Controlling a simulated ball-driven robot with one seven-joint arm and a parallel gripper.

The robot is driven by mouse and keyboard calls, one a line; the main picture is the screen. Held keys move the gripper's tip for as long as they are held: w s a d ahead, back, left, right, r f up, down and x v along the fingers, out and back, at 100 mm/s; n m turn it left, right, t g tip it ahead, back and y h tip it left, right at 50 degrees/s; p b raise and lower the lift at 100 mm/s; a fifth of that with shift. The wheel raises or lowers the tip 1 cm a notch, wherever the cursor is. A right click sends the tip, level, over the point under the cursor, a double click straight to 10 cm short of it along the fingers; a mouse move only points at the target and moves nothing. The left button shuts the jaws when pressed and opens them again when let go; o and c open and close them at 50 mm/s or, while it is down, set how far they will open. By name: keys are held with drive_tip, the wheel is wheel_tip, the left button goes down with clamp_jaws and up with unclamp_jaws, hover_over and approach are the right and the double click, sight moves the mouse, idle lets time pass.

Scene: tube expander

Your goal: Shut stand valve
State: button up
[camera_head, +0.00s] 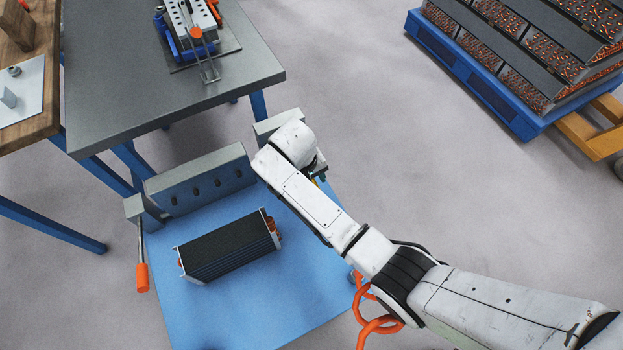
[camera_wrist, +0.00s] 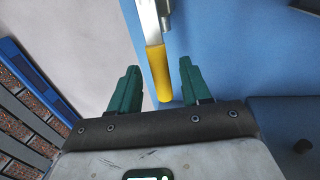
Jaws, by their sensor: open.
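The stand valve's yellow handle (camera_wrist: 158,72) shows in the wrist view, on a light metal lever (camera_wrist: 149,22) beside the blue stand (camera_wrist: 225,50). My gripper (camera_wrist: 157,88) is open, with one green finger on each side of the handle. The handle lies closer to the right finger; I cannot tell whether they touch. In the head view my gripper (camera_head: 319,170) is mostly hidden behind my wrist at the right side of the blue stand (camera_head: 300,290), and only a speck of yellow shows there.
A black finned core (camera_head: 228,246) lies on the stand in front of a grey clamp bar (camera_head: 200,183). An orange-handled lever (camera_head: 142,277) hangs at the left. A metal table (camera_head: 150,85) with a fixture stands behind. A loaded blue pallet (camera_head: 480,78) is at upper right. Floor between is clear.

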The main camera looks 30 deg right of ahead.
clamp_jaws()
idle(0.5)
